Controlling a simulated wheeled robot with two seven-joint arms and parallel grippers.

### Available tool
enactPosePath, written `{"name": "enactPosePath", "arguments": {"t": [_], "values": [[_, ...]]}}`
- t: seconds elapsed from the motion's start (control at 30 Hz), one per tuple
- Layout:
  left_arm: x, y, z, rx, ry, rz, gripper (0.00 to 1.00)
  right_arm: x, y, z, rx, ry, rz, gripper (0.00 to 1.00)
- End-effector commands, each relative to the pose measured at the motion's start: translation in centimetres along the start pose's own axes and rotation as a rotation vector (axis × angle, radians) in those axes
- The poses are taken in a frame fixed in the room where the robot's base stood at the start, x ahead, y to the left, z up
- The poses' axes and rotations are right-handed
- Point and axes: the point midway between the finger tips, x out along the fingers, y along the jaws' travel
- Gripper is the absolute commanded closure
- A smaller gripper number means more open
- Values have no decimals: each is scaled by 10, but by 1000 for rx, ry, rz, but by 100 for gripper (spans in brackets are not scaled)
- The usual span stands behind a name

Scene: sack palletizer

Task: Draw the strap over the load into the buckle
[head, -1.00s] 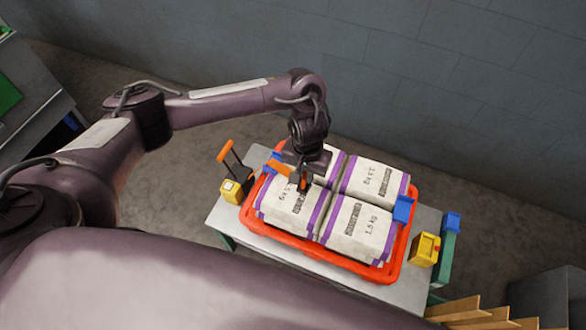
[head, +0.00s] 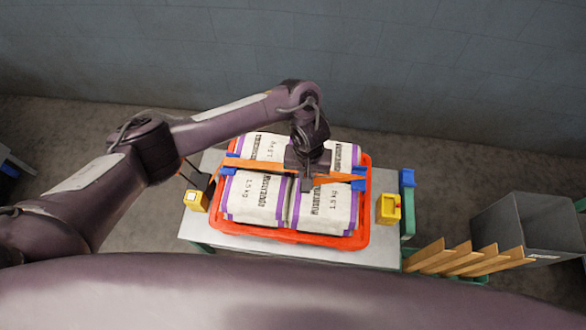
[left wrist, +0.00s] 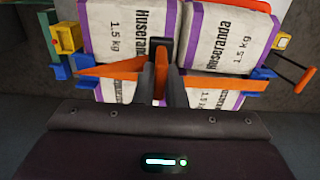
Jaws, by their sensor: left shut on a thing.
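The load is several white sacks with purple edges (head: 257,200) in a red tray (head: 366,215). The orange strap (head: 262,164) runs from the left side over the sacks to my left gripper (head: 310,186); it also shows in the left wrist view (left wrist: 220,82). My left gripper is shut on the strap, low over the right half of the load. In the left wrist view, orange shows between its fingers (left wrist: 160,88). More orange (head: 334,179) extends right to a blue corner piece (head: 358,182). I cannot tell which part is the buckle. My right gripper is not in view.
A yellow box (head: 388,209) and a green post with a blue top (head: 407,178) stand right of the tray. Another yellow box (head: 196,201) stands left, by a dark lever. Wooden slats (head: 465,260) and a grey bin (head: 528,235) are at the lower right.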

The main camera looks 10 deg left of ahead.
Motion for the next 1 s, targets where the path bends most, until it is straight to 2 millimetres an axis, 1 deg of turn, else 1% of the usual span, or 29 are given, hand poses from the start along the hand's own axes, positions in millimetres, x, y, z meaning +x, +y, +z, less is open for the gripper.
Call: {"name": "enactPosePath", "arguments": {"t": [0.03,0.23,0.43,0.63,1.0], "values": [[-1,7,0,1,0,0,100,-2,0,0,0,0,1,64],[-1,30,1,2,-1,1,100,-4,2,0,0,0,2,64],[0,46,0,0,0,0,100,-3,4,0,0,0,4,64],[0,52,0,-1,1,-1,100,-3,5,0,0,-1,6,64],[0,55,0,0,1,0,100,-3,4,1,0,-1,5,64]]}}
